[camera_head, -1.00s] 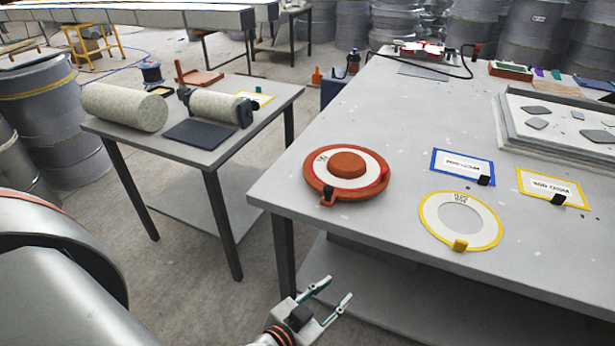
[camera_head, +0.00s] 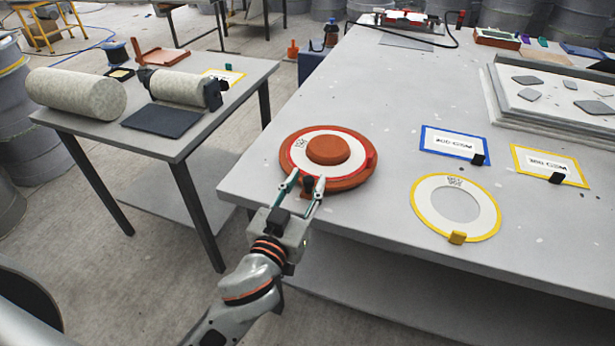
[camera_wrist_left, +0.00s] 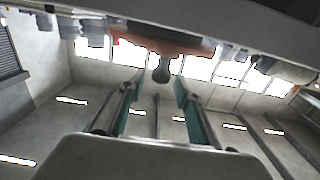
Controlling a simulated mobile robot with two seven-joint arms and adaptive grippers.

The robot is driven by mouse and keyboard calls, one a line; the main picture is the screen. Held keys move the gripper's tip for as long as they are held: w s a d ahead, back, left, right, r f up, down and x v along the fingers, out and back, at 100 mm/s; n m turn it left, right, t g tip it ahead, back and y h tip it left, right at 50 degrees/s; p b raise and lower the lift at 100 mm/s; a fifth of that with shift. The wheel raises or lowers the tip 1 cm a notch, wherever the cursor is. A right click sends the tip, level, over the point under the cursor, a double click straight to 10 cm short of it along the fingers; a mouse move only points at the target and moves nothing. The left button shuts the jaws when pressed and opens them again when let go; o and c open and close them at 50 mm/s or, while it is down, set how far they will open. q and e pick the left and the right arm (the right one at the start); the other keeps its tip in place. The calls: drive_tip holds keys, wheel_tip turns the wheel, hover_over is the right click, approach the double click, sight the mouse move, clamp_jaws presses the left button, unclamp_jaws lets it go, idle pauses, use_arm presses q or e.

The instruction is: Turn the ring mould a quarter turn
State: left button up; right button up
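The ring mould (camera_head: 354,176) is a round orange-red disc with a raised centre boss. It lies flat near the table's front left corner, with a white, red-edged ring (camera_head: 347,139) around the boss. A dark knob (camera_head: 307,186) sticks out at its near edge. My left gripper (camera_head: 306,177) is at that edge, its two fingers open on either side of the knob. In the left wrist view the knob (camera_wrist_left: 162,70) hangs between the spread fingers, with gaps showing; the mould's orange edge (camera_wrist_left: 170,42) is behind it. My right gripper is not in view.
A yellow-edged white ring (camera_head: 428,212) lies to the mould's right. A blue-framed card (camera_head: 435,146) and a yellow-framed card (camera_head: 565,173) lie beyond. A side table (camera_head: 190,142) with rolls stands left, across a floor gap. The tabletop (camera_head: 400,100) behind the mould is clear.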

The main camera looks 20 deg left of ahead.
use_arm(q)
drive_tip(key=shift+w, duration=0.95)
clamp_jaws()
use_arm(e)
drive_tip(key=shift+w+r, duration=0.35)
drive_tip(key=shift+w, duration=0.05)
